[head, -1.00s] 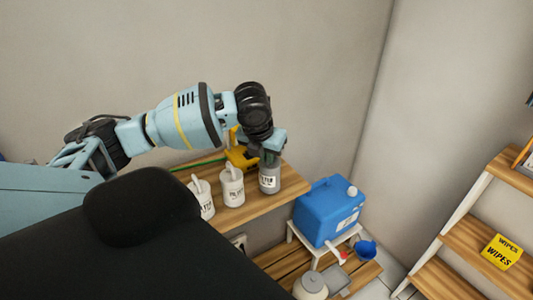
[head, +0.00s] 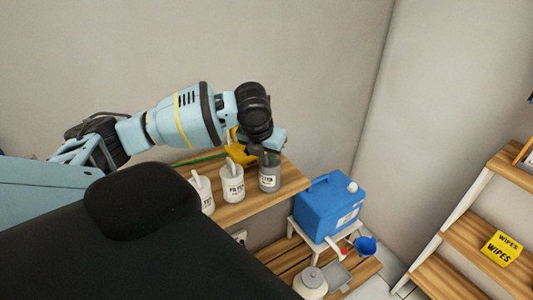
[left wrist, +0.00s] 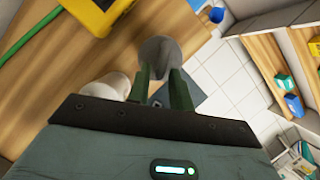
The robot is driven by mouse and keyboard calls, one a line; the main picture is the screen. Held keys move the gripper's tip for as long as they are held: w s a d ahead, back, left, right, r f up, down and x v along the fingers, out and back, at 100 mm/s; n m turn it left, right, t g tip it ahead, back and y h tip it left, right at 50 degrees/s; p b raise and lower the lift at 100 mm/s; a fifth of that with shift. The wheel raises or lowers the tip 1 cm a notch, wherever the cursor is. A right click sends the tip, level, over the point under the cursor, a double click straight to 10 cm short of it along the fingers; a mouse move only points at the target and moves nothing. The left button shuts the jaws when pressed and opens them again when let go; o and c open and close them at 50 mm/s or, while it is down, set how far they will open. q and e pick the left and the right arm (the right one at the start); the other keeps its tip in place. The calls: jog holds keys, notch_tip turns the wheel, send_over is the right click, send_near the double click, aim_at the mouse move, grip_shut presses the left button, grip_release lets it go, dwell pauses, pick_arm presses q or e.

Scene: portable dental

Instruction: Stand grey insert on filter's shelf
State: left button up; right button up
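The grey insert (head: 269,180) is an upright grey cylinder with a white label, at the right end of the wooden wall shelf (head: 291,181). My left gripper (head: 271,152) is above it, with its fingers down around the insert's upper part. In the left wrist view, the two green fingers (left wrist: 162,88) lie against both sides of the grey insert (left wrist: 158,58). I cannot tell whether its base touches the shelf. A white cup labelled FILTER (head: 232,187) stands to its left. My right gripper is not in view.
Another white labelled cup (head: 202,191) stands further left, and a yellow object (head: 239,153) is behind. A blue jug (head: 327,207) stands on a white stand below right. Yellow wipes (head: 501,249) lie on a wooden rack at the right. The insert is near the shelf's end.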

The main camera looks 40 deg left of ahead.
pick_arm(q)
jog(key=shift+o, duration=1.1)
jog(key=v, duration=0.8)
jog(key=shift+p, duration=0.3)
jog(key=shift+d+f, duration=0.1)
jog(key=shift+f, duration=0.05)
jog(key=s+d+f+n+t+h, duration=0.1)
jog(key=d+f+n+t+h, duration=0.15)
jog(key=d+f+n, duration=0.75)
jog(key=s+d+f+n+t+h, duration=0.1)
jog(key=d+f+n+h, duration=0.25)
jog(key=d+f, duration=0.7)
jog(key=s+a+f+n+t+y, duration=0.1)
jog(key=s+f+n, duration=0.7)
jog(key=s, duration=0.2)
jog(key=s+f+n+t+y, duration=0.1)
jog(key=s+f+n, duration=0.7)
jog(key=s, duration=0.3)
jog(key=shift+a+f+n+y, duration=0.2)
jog(key=shift+a+n+y, duration=0.2)
jog(key=shift+n, duration=0.15)
